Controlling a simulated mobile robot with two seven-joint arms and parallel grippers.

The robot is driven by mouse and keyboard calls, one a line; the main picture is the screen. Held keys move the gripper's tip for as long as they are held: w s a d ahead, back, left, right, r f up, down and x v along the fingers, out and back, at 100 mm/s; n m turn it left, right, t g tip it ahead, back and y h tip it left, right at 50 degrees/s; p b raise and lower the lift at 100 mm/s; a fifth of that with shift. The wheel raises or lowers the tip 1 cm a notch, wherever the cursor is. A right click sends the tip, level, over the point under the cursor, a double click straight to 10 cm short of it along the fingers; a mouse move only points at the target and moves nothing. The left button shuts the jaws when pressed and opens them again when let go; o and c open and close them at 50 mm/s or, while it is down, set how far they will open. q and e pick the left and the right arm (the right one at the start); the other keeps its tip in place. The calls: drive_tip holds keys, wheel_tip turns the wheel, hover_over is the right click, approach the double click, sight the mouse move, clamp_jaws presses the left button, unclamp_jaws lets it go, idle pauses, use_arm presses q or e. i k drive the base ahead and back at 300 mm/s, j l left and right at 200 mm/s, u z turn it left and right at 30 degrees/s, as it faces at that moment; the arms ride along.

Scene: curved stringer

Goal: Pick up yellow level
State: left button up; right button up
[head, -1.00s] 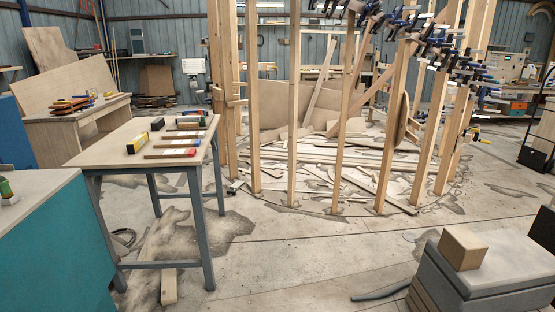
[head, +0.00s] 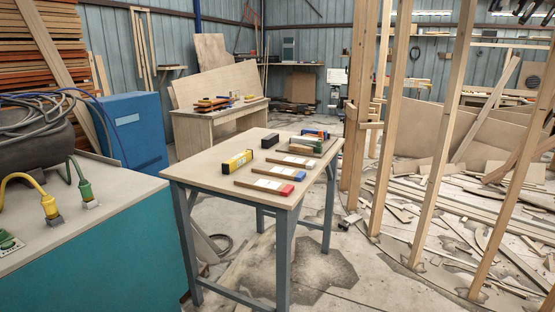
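A short yellow level (head: 237,162) with dark markings lies on the near left part of a wooden-topped table (head: 208,172) with grey-blue legs. A black block-like tool (head: 270,140) lies just behind it. Several long flat tools with coloured ends, one red-ended (head: 264,186) and one blue-ended (head: 283,173), lie to its right. Neither of my grippers shows in the head view.
A teal cabinet (head: 100,240) with a grey top, yellow and green plugs and cables stands at the near left, beside the table. Upright wooden studs (head: 440,140) and scattered boards fill the right. A second workbench (head: 215,125) with tools stands behind.

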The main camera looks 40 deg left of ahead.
sight(230, 165)
drive_tip(key=i, duration=1.3)
drive_tip(key=i+l+u, duration=0.15)
drive_tip(key=i, duration=1.2)
drive_tip(key=i+u, duration=0.1)
drive_tip(key=u, duration=2.65)
